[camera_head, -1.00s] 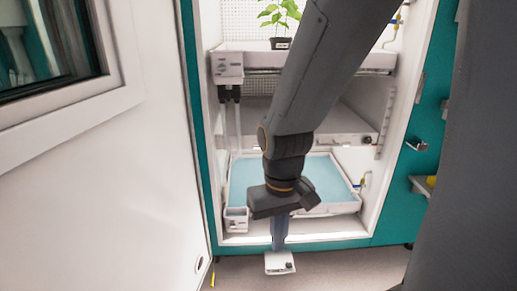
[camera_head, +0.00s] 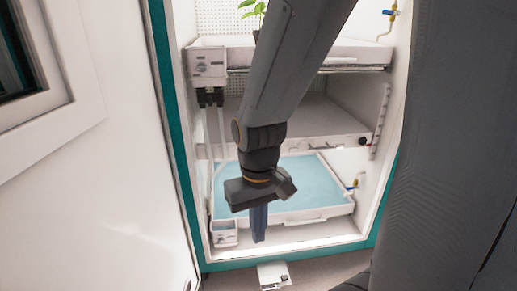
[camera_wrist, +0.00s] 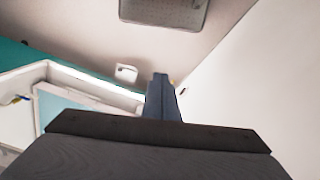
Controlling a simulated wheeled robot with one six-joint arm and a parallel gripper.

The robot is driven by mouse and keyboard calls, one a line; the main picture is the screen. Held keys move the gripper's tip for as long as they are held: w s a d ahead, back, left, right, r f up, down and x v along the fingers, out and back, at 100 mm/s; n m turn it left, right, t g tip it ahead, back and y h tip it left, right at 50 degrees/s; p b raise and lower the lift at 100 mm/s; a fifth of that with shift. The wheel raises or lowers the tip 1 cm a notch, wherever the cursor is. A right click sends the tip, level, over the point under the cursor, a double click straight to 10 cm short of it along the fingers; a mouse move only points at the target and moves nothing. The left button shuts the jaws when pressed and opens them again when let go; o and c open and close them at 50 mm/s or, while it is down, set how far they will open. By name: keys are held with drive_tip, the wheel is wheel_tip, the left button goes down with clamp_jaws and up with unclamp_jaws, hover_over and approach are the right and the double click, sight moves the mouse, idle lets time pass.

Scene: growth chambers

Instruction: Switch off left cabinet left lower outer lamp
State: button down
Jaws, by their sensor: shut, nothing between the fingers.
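The open white cabinet (camera_head: 387,130) with a teal frame fills the middle of the head view. I cannot tell which part is the left lower outer lamp or its switch. A control box (camera_head: 208,66) with a dial is on the left of the upper shelf, and a smaller box (camera_head: 224,234) is at the lower left. A small dark knob (camera_head: 363,141) is at the right front of the middle shelf. My gripper (camera_head: 259,239) is shut and empty, pointing down in front of the lower tray. It also shows in the wrist view (camera_wrist: 161,78).
A blue-bottomed tray (camera_head: 315,214) lies low in the cabinet. A small white box (camera_head: 273,275) is on the floor, also in the wrist view (camera_wrist: 126,73). A white open door (camera_head: 95,190) stands at left. A plant (camera_head: 258,12) is partly hidden by my arm.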

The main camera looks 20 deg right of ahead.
drive_tip(key=shift+w+a, duration=0.15)
drive_tip(key=shift+a, duration=0.05)
